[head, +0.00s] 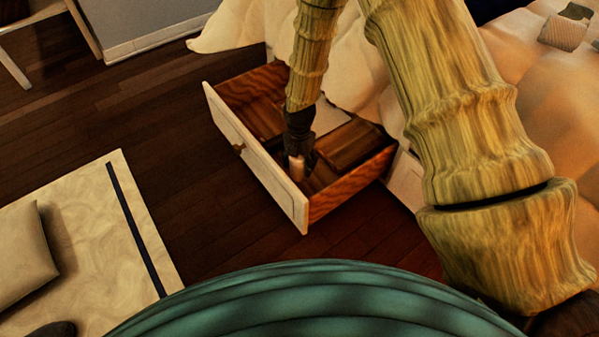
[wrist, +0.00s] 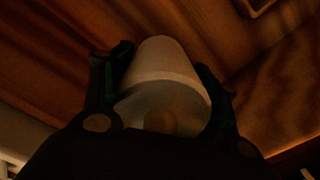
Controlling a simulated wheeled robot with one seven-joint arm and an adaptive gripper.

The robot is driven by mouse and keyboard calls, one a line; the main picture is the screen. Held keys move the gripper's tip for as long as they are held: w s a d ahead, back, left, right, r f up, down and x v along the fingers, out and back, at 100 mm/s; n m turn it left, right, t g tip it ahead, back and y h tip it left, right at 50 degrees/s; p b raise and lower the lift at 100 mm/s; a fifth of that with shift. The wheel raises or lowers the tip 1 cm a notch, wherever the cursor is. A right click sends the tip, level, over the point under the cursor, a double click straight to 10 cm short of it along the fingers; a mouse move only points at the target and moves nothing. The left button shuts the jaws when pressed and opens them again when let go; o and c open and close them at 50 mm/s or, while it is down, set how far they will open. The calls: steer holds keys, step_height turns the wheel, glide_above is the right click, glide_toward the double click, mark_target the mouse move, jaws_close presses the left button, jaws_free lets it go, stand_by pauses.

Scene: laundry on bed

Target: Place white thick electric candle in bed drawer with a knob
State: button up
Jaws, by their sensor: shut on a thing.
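The thick white candle (wrist: 165,85) is between the two fingers of my gripper (wrist: 162,80) in the wrist view, and the fingers are shut on it. In the head view the candle (head: 297,168) hangs below my gripper (head: 299,155), inside the outline of the open bed drawer (head: 350,186). The drawer has a white front with a dark knob (head: 239,148) and a brown wooden inside. I cannot tell whether the candle touches the drawer floor.
The drawer holds dark brown wooden-looking shapes and a pale flat piece, partly hidden by my arm. Bed covers (head: 357,70) hang over its back side. Dark wooden floor (head: 150,130) is clear between.

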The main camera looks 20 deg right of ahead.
mark_target(299, 172)
step_height(299, 172, down, 5)
steer(key=b, duration=0.3)
steer(key=shift+f, duration=0.1)
steer(key=o, duration=1.1)
steer(key=shift+o, duration=0.2)
step_height(299, 172, up, 12)
steer(key=p, duration=0.7)
